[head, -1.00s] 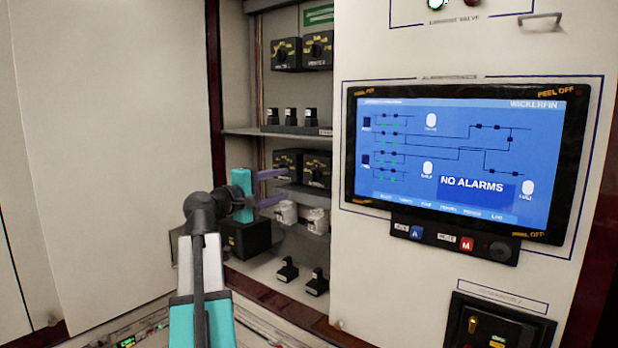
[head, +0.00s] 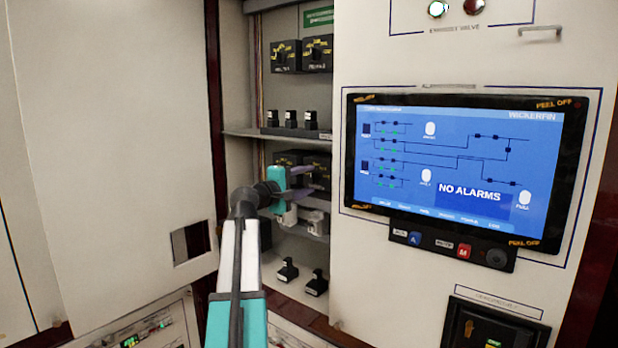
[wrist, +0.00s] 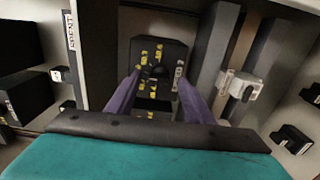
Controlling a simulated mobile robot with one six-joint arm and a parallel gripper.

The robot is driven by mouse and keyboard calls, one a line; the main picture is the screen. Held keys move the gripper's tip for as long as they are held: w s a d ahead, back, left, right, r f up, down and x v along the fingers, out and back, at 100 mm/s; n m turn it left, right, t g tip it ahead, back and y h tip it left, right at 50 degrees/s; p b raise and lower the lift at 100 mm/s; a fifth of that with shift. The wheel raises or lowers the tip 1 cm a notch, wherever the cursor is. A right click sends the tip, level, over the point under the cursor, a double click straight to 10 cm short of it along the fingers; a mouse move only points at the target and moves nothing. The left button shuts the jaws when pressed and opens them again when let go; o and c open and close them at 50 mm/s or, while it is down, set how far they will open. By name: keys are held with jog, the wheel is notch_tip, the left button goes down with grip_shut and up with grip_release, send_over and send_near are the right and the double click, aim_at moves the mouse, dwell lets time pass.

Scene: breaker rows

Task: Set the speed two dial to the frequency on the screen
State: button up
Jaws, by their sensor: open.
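My gripper (head: 304,182) is open, with purple fingers, and reaches into the open cabinet before the lower dial row. In the wrist view, my gripper (wrist: 159,77) has its fingers on either side of a black dial box (wrist: 172,48) with yellow markings. Its dark knob lies between the fingertips; contact cannot be told. The lower right dial (head: 322,160) is partly hidden by the gripper, as is the lower left dial (head: 284,158). The blue screen (head: 455,150) shows a line diagram and "NO ALARMS"; no frequency is legible.
Two upper dials (head: 301,55) sit above a shelf (head: 280,133) with several small black switches. Below are white parts (head: 318,222) and black switches (head: 287,270). The cabinet's side walls and shelf edges are close around the arm.

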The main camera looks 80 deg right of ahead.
jog(key=shift+s+d, duration=0.35)
jog(key=shift+d, duration=0.2)
jog(key=c, duration=1)
jog(key=shift+w+r, duration=0.1)
jog(key=shift+r, duration=0.15)
jog(key=shift+c, duration=0.2)
jog(key=shift+f, duration=0.25)
